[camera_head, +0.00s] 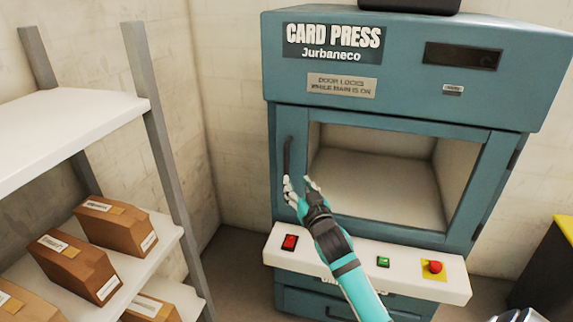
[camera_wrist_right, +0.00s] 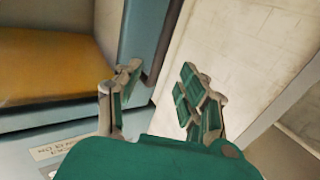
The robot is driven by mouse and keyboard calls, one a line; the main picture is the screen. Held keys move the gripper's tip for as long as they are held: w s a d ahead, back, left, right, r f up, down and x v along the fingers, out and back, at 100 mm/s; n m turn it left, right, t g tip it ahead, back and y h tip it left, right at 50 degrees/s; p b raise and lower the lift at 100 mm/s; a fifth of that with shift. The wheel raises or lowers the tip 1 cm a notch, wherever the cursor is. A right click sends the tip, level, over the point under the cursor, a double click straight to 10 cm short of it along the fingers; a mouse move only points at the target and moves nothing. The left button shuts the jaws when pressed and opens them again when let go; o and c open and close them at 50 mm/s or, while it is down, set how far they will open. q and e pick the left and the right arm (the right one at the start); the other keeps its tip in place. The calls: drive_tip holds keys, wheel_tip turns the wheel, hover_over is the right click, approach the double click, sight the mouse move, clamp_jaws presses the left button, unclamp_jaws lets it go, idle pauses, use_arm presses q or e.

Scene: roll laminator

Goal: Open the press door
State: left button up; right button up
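The teal card press has a door (camera_head: 287,215) with a large window, which looks shut, with hinges on the right side. A dark vertical handle (camera_head: 288,152) is on the door's left side. My right gripper (camera_head: 301,184) is open in front of the door's left edge, at the handle's lower end. In the right wrist view the open gripper (camera_wrist_right: 158,95) faces the door's edge and the wall. My left gripper is not in view.
A white control ledge (camera_head: 335,262) below the door carries a red switch (camera_head: 289,242), a green button (camera_head: 383,262) and a red mushroom button (camera_head: 435,267). The display (camera_head: 462,56) is dark. A shelf with brown boxes (camera_head: 75,265) stands left. A yellow-and-black object (camera_head: 550,265) stands right.

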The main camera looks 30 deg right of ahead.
sight(287, 167)
drive_tip(key=x, duration=1)
drive_tip(key=shift+w+p, duration=0.15)
drive_tip(key=shift+p, duration=0.2)
clamp_jaws()
drive_tip(key=shift+f, duration=0.1)
